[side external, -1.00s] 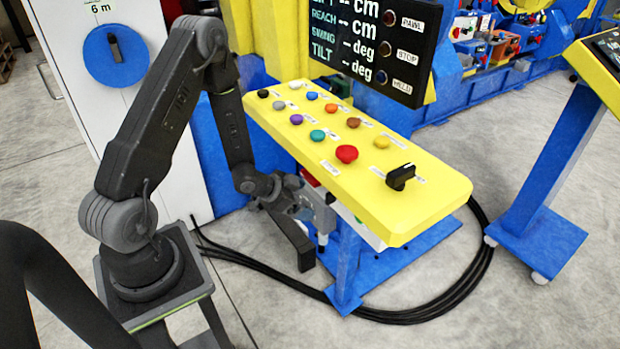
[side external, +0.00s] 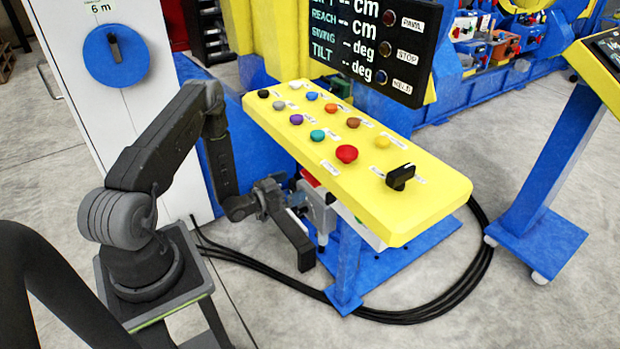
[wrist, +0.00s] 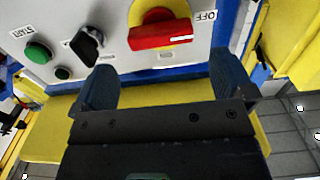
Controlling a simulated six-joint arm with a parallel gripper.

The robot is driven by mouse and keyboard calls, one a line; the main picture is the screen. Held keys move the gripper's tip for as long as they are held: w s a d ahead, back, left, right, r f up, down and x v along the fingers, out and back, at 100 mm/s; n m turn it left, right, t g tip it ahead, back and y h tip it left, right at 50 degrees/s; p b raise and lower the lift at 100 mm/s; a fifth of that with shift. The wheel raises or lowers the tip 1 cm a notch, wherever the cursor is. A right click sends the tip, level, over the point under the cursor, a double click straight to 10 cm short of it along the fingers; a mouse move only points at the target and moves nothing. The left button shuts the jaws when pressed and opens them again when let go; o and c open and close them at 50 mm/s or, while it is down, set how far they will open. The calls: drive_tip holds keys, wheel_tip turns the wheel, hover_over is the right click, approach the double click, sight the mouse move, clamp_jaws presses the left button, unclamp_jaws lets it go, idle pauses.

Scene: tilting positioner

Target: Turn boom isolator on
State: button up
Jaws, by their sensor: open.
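In the wrist view a red rotary handle (wrist: 163,28) sits on a yellow round plate on a pale panel (wrist: 112,18). The handle lies nearly level, its white mark at the right end, near the label OFF (wrist: 207,16). I cannot read a name for this switch. My gripper (wrist: 163,62) is open and empty, its two blue-grey fingers apart below the handle, one towards each side. They seem clear of it. In the side external view my gripper (side external: 296,235) is low beside the yellow console (side external: 430,200), and the panel's face is hidden.
Left of the handle are a black knob (wrist: 87,45), a green START button (wrist: 38,52) and a small dark button (wrist: 62,73). The console top carries several coloured buttons and a black selector (side external: 400,177). Black cables (side external: 420,310) lie on the floor around its blue stand.

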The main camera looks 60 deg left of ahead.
sight(307, 179)
drive_tip(key=w, duration=0.7)
drive_tip(key=shift+w, duration=0.2)
drive_tip(key=shift+c, duration=0.3)
drive_tip(key=c, duration=0.7)
